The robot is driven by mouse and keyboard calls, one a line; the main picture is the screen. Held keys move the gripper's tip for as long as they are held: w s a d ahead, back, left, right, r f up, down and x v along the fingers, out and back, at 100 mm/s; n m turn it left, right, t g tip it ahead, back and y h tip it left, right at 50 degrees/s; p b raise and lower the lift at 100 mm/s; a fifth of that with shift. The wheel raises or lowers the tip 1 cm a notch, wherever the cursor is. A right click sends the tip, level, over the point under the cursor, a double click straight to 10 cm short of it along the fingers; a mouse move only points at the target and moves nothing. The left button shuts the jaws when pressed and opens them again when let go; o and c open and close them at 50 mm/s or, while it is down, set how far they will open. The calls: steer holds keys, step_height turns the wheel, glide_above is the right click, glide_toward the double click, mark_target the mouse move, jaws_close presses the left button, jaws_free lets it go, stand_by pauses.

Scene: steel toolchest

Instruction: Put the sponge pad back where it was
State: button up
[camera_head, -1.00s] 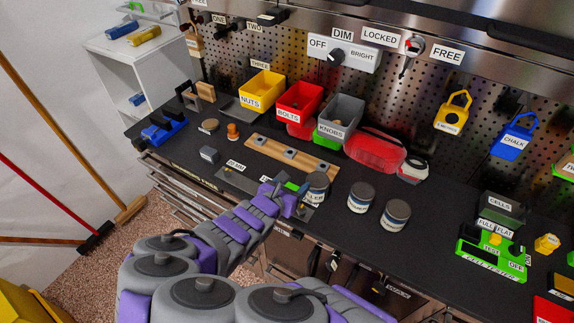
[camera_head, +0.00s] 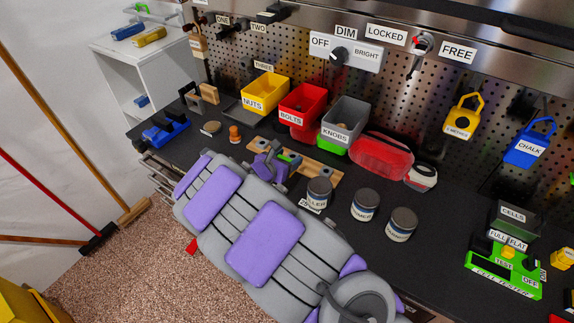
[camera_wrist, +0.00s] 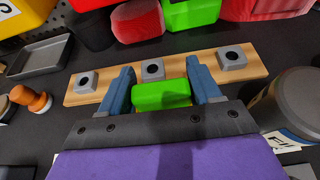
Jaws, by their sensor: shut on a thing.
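The sponge pad (camera_wrist: 160,95), green on top with a little yellow below, is between the two blue fingers of my gripper (camera_wrist: 163,88) in the wrist view. My gripper is shut on it. In the head view my gripper (camera_head: 280,162) is over the workbench by the wooden strip, and a small bit of green (camera_head: 284,157) shows between its fingers. The wooden strip (camera_wrist: 72,98) with three grey holed blocks lies just beyond the sponge pad in the wrist view. My arm hides the bench front left of the jars.
Three lidded jars (camera_head: 365,204) stand right of my gripper; one jar (camera_wrist: 290,105) is close at the right in the wrist view. Yellow, red and grey bins (camera_head: 263,92) stand behind. An orange-brown knob (camera_wrist: 32,98) is at left. Bench between jars and green tester (camera_head: 503,272) is clear.

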steer(key=a, duration=0.1)
steer(key=w+a, duration=0.1)
steer(key=a+f, duration=0.1)
steer(key=shift+w+a, duration=0.15)
steer(key=shift+w, duration=0.05)
steer(key=d+f+b, duration=0.1)
steer(key=d+f, duration=0.1)
steer(key=shift+d+f+b, duration=0.35)
steer(key=shift+d+r, duration=0.1)
steer(key=shift+d, duration=0.1)
steer(key=shift+a, duration=0.45)
steer(key=o, duration=0.9)
steer(key=shift+a, duration=0.4)
steer(key=shift+o, duration=1.4)
steer(key=shift+a+f, duration=0.2)
steer(key=shift+a, duration=0.25)
steer(key=shift+d, duration=0.15)
steer(key=shift+d+r, duration=0.2)
steer(key=shift+d, duration=0.55)
steer(key=p+v, duration=0.1)
steer(key=v, duration=0.4)
steer(key=p+v, duration=0.2)
steer(key=v, duration=0.4)
steer(key=shift+w+a+f, duration=0.2)
steer(key=shift+a+f, duration=0.05)
steer(key=shift+a, duration=0.15)
steer(key=shift+s+r+p, duration=0.3)
steer(key=shift+s, duration=0.35)
steer(key=shift+a, duration=0.1)
